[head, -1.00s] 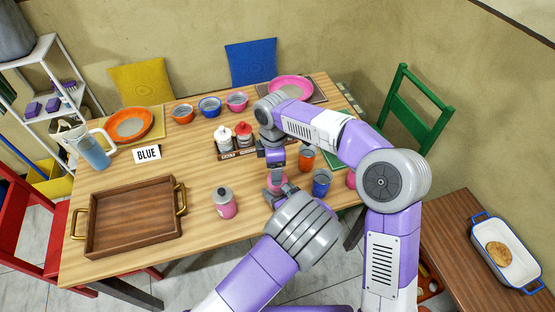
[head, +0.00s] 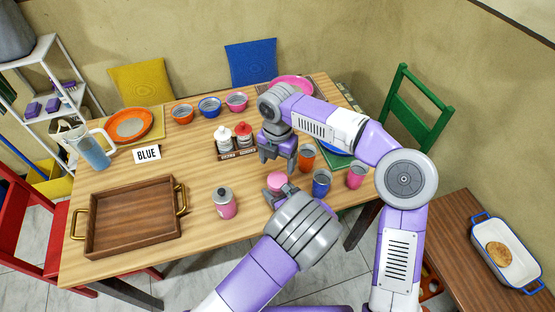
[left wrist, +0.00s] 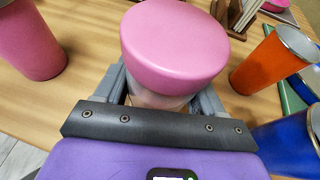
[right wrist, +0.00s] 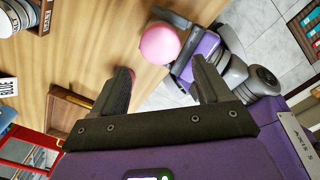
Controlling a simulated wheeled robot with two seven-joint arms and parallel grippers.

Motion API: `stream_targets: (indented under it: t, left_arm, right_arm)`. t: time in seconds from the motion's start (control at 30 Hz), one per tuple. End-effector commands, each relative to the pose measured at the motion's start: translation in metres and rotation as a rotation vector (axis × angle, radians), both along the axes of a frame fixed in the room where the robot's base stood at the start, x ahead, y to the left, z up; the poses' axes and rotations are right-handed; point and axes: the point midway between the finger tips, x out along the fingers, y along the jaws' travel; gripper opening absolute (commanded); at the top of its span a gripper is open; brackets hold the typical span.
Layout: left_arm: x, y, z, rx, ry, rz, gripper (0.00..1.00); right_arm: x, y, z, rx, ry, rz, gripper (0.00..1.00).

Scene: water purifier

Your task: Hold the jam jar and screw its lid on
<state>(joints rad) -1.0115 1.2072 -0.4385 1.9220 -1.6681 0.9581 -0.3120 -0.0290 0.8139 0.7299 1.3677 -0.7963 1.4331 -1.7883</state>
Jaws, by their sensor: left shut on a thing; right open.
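In the left wrist view the pink lid (left wrist: 175,45) hides most of the clear jar body (left wrist: 155,101). My left gripper (head: 281,191) is shut around the jar body below the lid, upright near the table's front edge. My right gripper (head: 278,160) is above and behind the lid, open and apart from it. In the right wrist view the lid (right wrist: 160,44) shows beyond the open fingers, with nothing between them. Whether the lid is tight cannot be told.
Orange (head: 306,157), blue (head: 321,182) and pink (head: 355,176) tumblers stand close right of the jar. A pink container with a grey top (head: 224,203) stands to the left. A caddy with bottles (head: 236,152) is behind. A wooden tray (head: 132,245) lies front left.

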Motion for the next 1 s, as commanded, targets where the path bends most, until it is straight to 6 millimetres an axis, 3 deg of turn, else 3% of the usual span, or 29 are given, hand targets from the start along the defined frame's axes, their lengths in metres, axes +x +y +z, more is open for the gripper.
stream_targets:
  t: [0.17, 0.6, 1.0]
  left_arm:
    - [0.0, 0.0, 0.0, -0.001, 0.0, 0.0, 0.0]
    - [0.0, 0.0, 0.0, -0.001, 0.0, 0.0, 0.0]
    - [0.0, 0.0, 0.0, -0.001, 0.0, 0.0, 0.0]
  right_arm:
    - [0.0, 0.0, -0.013, -0.001, 0.002, 0.0, 0.77]
    - [0.0, 0.0, -0.073, -0.001, 0.002, -0.001, 0.77]
    - [0.0, 0.0, -0.08, 0.0, 0.0, -0.001, 0.77]
